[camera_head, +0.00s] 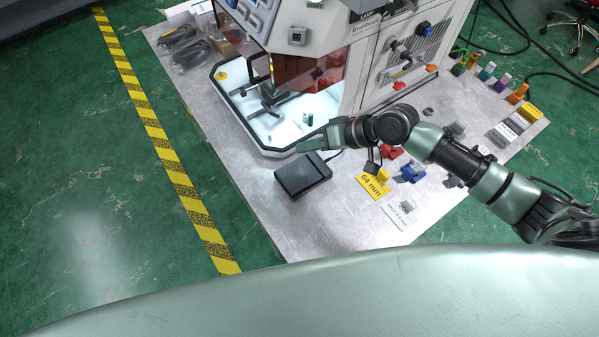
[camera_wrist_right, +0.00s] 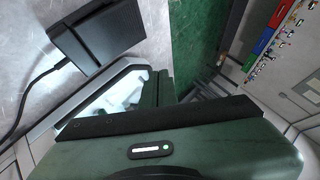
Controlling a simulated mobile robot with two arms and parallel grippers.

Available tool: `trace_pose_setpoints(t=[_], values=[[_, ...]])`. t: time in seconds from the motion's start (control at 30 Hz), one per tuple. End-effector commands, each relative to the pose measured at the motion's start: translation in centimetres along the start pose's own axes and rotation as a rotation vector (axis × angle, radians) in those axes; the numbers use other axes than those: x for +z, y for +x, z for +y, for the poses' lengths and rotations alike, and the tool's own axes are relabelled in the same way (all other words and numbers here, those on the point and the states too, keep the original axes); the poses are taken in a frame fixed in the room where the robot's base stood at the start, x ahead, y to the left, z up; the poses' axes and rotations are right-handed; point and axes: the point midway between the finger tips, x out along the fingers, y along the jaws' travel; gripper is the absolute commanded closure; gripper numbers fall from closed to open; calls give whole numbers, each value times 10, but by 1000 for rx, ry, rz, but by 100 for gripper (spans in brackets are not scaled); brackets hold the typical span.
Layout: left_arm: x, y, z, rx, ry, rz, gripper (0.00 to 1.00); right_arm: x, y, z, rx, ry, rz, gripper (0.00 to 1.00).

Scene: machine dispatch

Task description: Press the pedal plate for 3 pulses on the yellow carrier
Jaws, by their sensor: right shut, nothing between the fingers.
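The black pedal plate (camera_head: 303,175) lies flat on the metal table in front of the machine. It also shows in the right wrist view (camera_wrist_right: 104,32), with its cable running off to the left. A small yellow block (camera_head: 382,176), which may be the yellow carrier, sits beside the yellow "64 mm" card. My right gripper (camera_head: 303,147) is shut and empty. It is above the table edge of the machine's bay, just behind the pedal in the head view, and apart from it. My left gripper is not in view.
The machine (camera_head: 345,60) with its lit bay (camera_head: 285,120) stands behind the pedal. Red (camera_head: 390,152) and blue (camera_head: 411,174) blocks lie to the right, under my right arm, near a white card (camera_head: 408,208). The table is clear in front of the pedal.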

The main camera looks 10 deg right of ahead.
Motion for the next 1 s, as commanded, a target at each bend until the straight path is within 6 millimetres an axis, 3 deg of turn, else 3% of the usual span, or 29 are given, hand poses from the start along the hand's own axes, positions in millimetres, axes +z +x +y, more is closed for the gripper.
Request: trace_pose_setpoints(t=[0.27,0.57,1.0], values=[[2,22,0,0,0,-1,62,12,16,13,0,-1,-1,100],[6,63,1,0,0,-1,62,35,47,36,1,-2,-1,100],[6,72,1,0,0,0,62,44,61,45,1,-2,0,100]])
